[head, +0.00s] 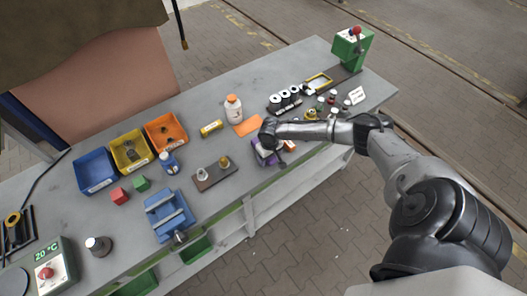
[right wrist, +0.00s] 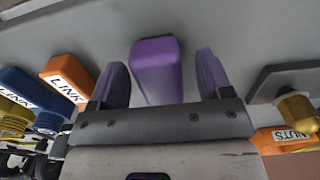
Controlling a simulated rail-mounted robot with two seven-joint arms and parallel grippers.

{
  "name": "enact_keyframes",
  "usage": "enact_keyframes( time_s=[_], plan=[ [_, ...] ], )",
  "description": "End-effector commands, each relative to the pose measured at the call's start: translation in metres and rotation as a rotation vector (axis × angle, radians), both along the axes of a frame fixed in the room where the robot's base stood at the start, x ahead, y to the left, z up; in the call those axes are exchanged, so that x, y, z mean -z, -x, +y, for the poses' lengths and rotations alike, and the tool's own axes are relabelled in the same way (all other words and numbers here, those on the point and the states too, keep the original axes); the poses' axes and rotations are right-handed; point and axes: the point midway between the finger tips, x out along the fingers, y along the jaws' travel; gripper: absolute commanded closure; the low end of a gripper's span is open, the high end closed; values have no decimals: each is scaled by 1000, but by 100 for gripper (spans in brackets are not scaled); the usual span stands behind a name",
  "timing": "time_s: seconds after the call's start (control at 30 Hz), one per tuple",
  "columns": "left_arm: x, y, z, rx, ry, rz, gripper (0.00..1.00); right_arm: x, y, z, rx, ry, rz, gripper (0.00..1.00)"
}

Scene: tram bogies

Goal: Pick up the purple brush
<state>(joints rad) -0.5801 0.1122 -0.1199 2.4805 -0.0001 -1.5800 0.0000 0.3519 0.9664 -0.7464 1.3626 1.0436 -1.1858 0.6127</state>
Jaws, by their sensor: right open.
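The purple brush (right wrist: 157,68) shows in the right wrist view as a purple block on the grey surface, between the two fingers. My right gripper (right wrist: 160,82) is open, with a gap to the purple block on both sides. In the head view, a purple part (head: 263,156) shows near the front edge of the bench, below the end of my right arm. The arm hides much of that spot. I cannot tell whether the fingers touch the brush. My left gripper is not in view.
The grey bench (head: 225,205) holds a brown board with fittings (head: 213,174) left of the gripper. Blue, yellow and orange bins (head: 166,131) are further left. Small knobs and black rollers (head: 285,99) lie right.

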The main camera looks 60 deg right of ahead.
Motion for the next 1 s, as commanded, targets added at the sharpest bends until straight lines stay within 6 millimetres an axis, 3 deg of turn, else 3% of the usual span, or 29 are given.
enact_keyframes(
  time_s=[0.13,0.7,1.0],
  plan=[
    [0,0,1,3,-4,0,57,0,0,0,0,0,0,28],
    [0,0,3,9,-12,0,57,0,0,0,0,0,0,82],
    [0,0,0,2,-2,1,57,-2,0,0,0,0,0,84]
  ],
)
